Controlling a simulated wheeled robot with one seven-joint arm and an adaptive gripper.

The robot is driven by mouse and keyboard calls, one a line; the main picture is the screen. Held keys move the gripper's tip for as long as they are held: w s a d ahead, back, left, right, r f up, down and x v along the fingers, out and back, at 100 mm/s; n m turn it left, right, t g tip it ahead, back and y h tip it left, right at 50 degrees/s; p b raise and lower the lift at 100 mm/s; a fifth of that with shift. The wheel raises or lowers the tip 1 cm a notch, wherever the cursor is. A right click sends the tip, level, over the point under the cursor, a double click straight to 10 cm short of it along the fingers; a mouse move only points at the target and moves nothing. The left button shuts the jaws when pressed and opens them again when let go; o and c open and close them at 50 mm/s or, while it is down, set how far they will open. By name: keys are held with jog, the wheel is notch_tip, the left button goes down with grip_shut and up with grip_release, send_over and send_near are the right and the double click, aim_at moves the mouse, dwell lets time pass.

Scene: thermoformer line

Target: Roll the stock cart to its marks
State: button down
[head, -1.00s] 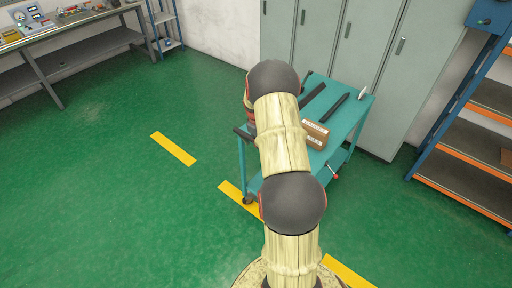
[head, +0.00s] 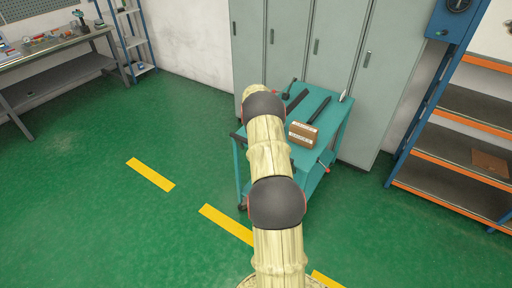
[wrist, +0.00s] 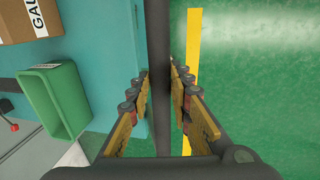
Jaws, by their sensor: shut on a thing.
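The teal stock cart (head: 334,117) stands in front of the grey lockers in the head view, with its near-left wheel just beyond a yellow floor strip (head: 228,224). A second yellow strip (head: 150,174) lies to the left, and part of another (head: 327,280) shows at the bottom. My gripper (wrist: 160,88) is shut on the cart's dark push bar (wrist: 159,40), with a finger on each side. In the head view my arm hides the gripper and part of the cart. A cardboard box (head: 303,135) and dark bars lie on the cart top. A green bin (wrist: 62,98) shows in the wrist view.
Grey lockers (head: 335,60) stand close behind the cart. A blue and orange shelf rack (head: 455,148) is on the right. A workbench (head: 55,45) and small shelf unit (head: 128,38) are at the back left. The green floor to the left is clear.

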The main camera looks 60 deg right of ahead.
jog(key=shift+w+d+r, duration=0.1)
jog(key=shift+d+r, duration=0.15)
jog(key=shift+d, duration=0.05)
jog(key=c, duration=1.8)
grip_release()
jog(key=shift+d+f, duration=0.1)
jog(key=shift+c, duration=0.2)
jog(key=shift+o, duration=1.1)
jog(key=shift+f, duration=0.1)
notch_tip(320, 180, up, 12)
jog(key=a, duration=0.2)
jog(key=shift+a+f, duration=0.15)
jog(key=shift+a, duration=0.15)
